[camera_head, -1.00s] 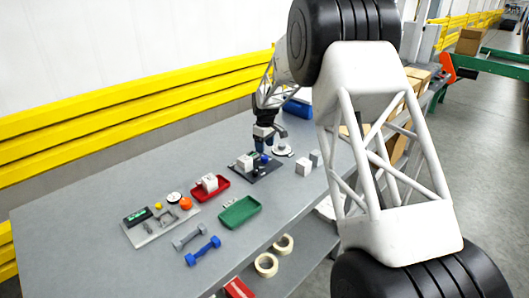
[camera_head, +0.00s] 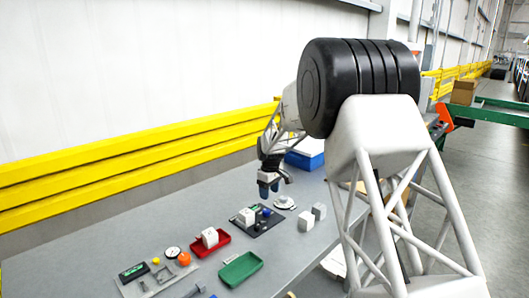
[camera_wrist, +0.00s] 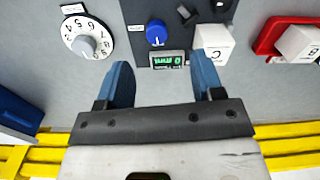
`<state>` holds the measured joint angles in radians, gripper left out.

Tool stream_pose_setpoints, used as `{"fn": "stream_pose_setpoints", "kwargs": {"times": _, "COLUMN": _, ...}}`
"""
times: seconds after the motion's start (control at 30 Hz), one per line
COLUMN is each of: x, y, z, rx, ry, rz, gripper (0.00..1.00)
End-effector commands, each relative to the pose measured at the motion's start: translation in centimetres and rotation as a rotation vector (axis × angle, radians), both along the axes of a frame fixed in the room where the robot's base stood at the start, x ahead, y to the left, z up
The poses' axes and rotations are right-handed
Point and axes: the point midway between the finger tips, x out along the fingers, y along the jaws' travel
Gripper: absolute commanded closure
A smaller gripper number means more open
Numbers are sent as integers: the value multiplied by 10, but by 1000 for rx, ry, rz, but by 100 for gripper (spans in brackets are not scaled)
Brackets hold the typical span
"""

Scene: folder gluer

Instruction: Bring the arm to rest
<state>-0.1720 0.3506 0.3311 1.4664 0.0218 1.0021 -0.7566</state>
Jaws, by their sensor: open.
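My gripper (camera_head: 269,188) hangs over the far part of the grey table, above a dark panel (camera_head: 268,222). In the wrist view its two blue fingers (camera_wrist: 160,85) are apart with nothing between them. Beyond the fingertips the panel shows a blue knob (camera_wrist: 156,33), a green-lit display (camera_wrist: 168,59) and a white block marked C (camera_wrist: 212,40). The gripper is apart from these things in the head view. My arm reaches in from the right of the head view and hides part of the table.
A white numbered dial (camera_wrist: 88,38) stands beside the panel. A red tray (camera_head: 212,246) with a white block and an empty-looking green tray (camera_head: 241,268) are nearer. Two grey-white blocks (camera_head: 306,222) stand right of the panel. A blue bin (camera_head: 306,158) and yellow rails (camera_head: 150,150) are behind.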

Motion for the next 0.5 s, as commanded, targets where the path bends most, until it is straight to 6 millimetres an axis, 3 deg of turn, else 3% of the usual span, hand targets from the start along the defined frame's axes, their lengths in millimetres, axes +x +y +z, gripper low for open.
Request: {"fn": "stream_pose_setpoints", "kwargs": {"times": 0.5, "x": -104, "y": -49, "z": 93, "rx": 4, "ry": -47, "rz": -185, "gripper": 39}}
